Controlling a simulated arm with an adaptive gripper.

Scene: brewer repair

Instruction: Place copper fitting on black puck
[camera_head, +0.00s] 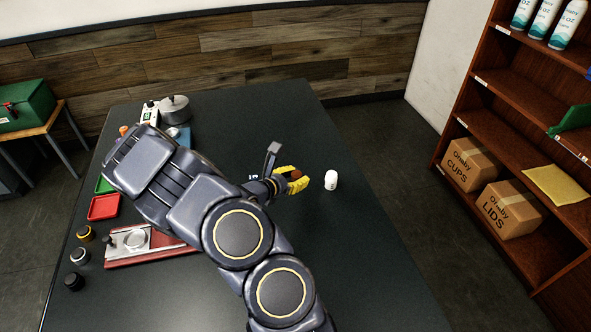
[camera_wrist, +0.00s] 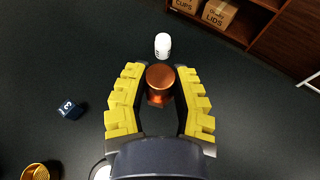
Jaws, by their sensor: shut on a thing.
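My gripper (camera_head: 291,181) has yellow ridged fingers and is over the right half of the dark table. In the wrist view my gripper (camera_wrist: 160,92) is shut on the copper fitting (camera_wrist: 160,77), a shiny orange-brown cylinder standing between the fingers with its round top showing. Only a small part of the fitting (camera_head: 296,174) shows in the head view. Whether it touches the table is hard to tell. The black puck (camera_head: 74,282) lies at the table's front left, far from my gripper, with nothing on it.
A silver puck (camera_head: 79,256) and a gold-ringed puck (camera_head: 85,233) lie behind the black one. A red base with metal parts (camera_head: 150,250) is right of them. A white bottle-like piece (camera_head: 331,180) stands just beyond my gripper. A dark blue numbered block (camera_wrist: 70,110) lies left in the wrist view.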

